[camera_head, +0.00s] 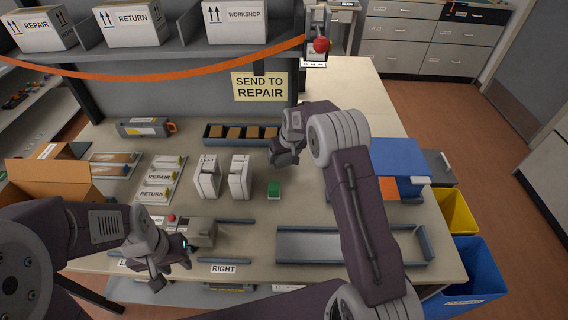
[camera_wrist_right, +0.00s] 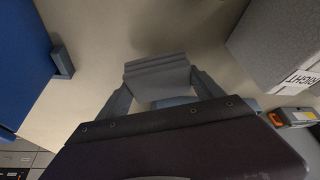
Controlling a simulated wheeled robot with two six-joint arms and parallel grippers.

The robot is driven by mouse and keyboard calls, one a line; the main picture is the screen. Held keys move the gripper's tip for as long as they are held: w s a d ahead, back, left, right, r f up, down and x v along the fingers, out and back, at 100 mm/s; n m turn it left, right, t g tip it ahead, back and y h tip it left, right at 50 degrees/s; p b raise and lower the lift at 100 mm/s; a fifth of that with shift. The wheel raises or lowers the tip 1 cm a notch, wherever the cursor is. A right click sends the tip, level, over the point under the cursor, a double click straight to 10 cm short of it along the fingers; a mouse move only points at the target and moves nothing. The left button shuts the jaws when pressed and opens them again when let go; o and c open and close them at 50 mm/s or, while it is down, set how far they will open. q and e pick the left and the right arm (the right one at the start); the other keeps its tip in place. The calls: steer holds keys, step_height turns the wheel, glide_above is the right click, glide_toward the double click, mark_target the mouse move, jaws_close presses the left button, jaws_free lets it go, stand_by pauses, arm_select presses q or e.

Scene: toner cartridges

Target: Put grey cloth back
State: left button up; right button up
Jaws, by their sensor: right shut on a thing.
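The grey cloth (camera_wrist_right: 158,76) shows in the right wrist view as a folded grey piece between the fingers of my right gripper (camera_wrist_right: 160,95). That gripper is shut on it, above the pale table top. In the head view my right gripper (camera_head: 285,153) is near the table's middle, in front of the dark tray; the cloth is hard to make out there. My left gripper (camera_head: 170,272) is at the front left of the table, beside a grey device with a red knob (camera_head: 190,228). It looks open and empty.
A shallow grey tray (camera_head: 340,247) lies at front right. A blue panel (camera_head: 400,155) and an orange piece (camera_head: 388,188) are at the right. Blue (camera_head: 470,275) and yellow bins (camera_head: 455,210) stand beyond the edge.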

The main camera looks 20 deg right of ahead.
mark_target(284, 161)
step_height(284, 161, down, 4)
steer(key=shift+s+r, duration=0.1)
steer(key=shift+r, duration=0.1)
steer(key=shift+f, duration=0.2)
steer(key=o, duration=1.3)
steer(key=shift+r, duration=0.15)
steer(key=shift+r, duration=0.25)
steer(key=v, duration=1.1)
steer(key=shift+s+r, duration=0.2)
steer(key=shift+r, duration=0.05)
steer(key=s+f+m+g, duration=0.1)
steer(key=s+f+g, duration=0.2)
steer(key=s, duration=2.4)
steer(key=shift+s+a, duration=0.2)
steer(key=shift+s, duration=0.2)
